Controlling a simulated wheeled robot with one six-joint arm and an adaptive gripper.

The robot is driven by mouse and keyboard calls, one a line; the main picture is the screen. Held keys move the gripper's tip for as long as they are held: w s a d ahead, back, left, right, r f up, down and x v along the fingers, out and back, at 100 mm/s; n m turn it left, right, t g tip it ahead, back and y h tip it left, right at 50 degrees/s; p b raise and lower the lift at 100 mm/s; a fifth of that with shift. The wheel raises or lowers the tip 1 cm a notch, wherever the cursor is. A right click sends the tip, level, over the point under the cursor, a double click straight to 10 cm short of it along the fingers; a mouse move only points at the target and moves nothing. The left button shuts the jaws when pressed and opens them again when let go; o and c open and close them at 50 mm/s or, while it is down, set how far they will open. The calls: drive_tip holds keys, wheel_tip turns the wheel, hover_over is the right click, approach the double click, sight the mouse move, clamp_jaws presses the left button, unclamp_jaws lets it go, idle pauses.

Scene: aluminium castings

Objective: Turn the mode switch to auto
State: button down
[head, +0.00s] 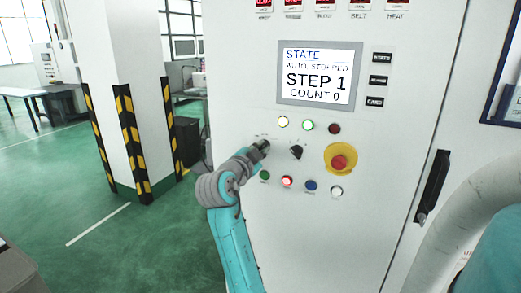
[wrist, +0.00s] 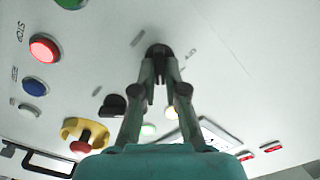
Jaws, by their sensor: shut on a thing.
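The mode switch (wrist: 157,48) is a dark round knob on the pale cabinet front, seen in the wrist view at the tips of my fingers. Small labels lie on either side of it, too blurred to read. My gripper (wrist: 159,68) is shut on the knob, and the fingers cover part of it. In the head view my gripper (head: 263,145) reaches the panel left of a second black switch (head: 296,152) and hides the knob. Which way the knob points cannot be told. The screen (head: 318,75) reads STATE, AUTO STOPPED, STEP 1, COUNT 0.
A red emergency button on a yellow base (head: 339,161) is at the right. Lit yellow (head: 283,122) and green (head: 307,125) lamps sit above the switches. Several push buttons, including a lit red one (head: 287,182), lie below. A striped pillar (head: 125,100) stands at the left.

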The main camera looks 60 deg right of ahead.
drive_tip(key=c, duration=1.2)
unclamp_jaws()
drive_tip(key=a, duration=0.8)
drive_tip(key=s+a, duration=0.1)
drive_tip(key=a, duration=0.3)
drive_tip(key=shift+w+f, duration=0.1)
drive_tip(key=shift+f, duration=0.05)
